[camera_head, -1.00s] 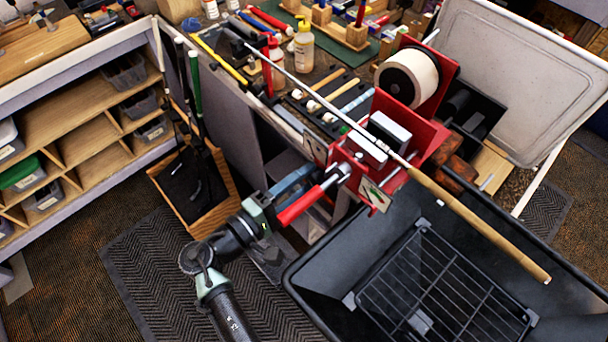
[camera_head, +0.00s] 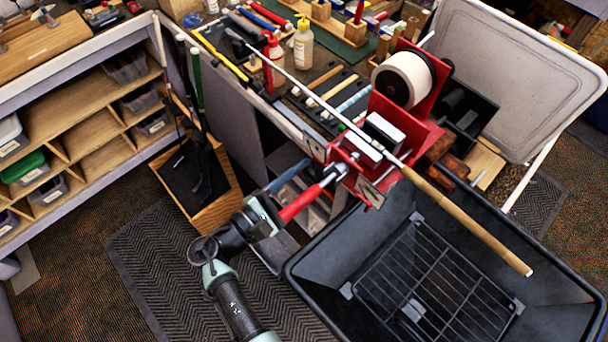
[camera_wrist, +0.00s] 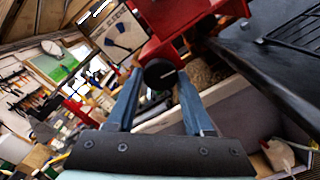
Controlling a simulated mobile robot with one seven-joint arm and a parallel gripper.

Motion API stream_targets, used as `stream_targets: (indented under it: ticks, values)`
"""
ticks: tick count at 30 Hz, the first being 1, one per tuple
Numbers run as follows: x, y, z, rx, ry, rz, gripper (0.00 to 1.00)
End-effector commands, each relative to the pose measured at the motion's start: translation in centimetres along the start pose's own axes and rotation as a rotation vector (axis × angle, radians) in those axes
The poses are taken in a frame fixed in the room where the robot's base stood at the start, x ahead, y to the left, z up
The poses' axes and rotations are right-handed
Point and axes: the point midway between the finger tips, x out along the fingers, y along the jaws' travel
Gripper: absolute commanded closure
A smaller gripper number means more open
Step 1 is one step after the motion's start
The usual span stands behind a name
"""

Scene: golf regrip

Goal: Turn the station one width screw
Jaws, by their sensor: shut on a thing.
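The red station (camera_head: 402,118) stands at the bench corner, with a golf club (camera_head: 465,217) lying across its clamp. In the wrist view, a round black screw knob (camera_wrist: 158,74) with a white line mark sits under the station's red body (camera_wrist: 182,28). My gripper (camera_wrist: 160,80) has its two blue fingers on either side of this knob and is shut on it. In the head view, my gripper (camera_head: 285,192) reaches the station's front beside the red handle (camera_head: 301,203); the knob and fingertips are hidden there. A dial plate (camera_wrist: 121,34) with a dark pointer is left of the knob.
A black bin (camera_head: 330,275) with a wire rack stands right of my arm, close by. A wooden box (camera_head: 215,190) holding clubs stands to the left. Bottles and tools cover the bench behind. The ribbed floor mat (camera_head: 160,260) is clear on the left.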

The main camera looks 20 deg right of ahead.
Motion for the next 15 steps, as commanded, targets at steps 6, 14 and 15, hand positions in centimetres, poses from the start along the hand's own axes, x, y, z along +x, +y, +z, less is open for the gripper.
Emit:
stream_targets:
  ticks: [6, 14, 15]
  values:
    - [-0.04, 0.0, -0.04, -0.017, 0.001, 0.001, 1.0]
    - [-0.04, -0.01, -0.05, -0.016, 0.001, 0.001, 1.0]
    - [-0.04, -0.01, -0.05, -0.016, 0.001, 0.001, 0.46]
